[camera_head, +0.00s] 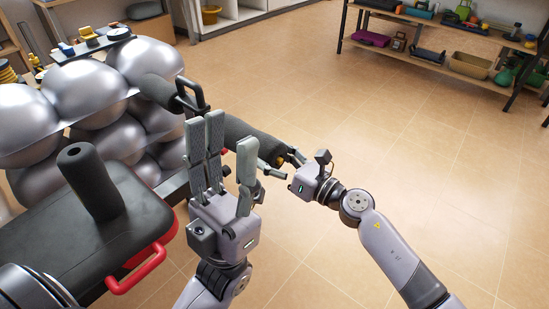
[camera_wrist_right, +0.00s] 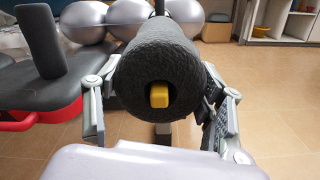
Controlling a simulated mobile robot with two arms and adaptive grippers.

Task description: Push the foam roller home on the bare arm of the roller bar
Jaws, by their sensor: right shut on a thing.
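A dark foam roller (camera_head: 238,131) lies on the right side of the roller bar, partly hidden behind my left gripper. The right wrist view shows this foam roller (camera_wrist_right: 160,55) end-on, with a yellow piece (camera_wrist_right: 159,96) visible inside its bore. My right gripper (camera_head: 279,160) is shut on its near end, one finger on each side. Another dark roller (camera_head: 158,91) is on the left of the bar, beside a black upright loop (camera_head: 189,94). My left gripper (camera_head: 226,138) is open, fingers upward, in front of the bar; I see nothing between its fingers.
A dark cylinder (camera_head: 90,182) with a hole in its top stands on a black padded bench (camera_head: 38,245) with a red handle (camera_head: 143,270). Stacked silver balls (camera_head: 98,102) are behind it. A loaded shelf (camera_head: 425,62) stands at the back right. The tiled floor is clear.

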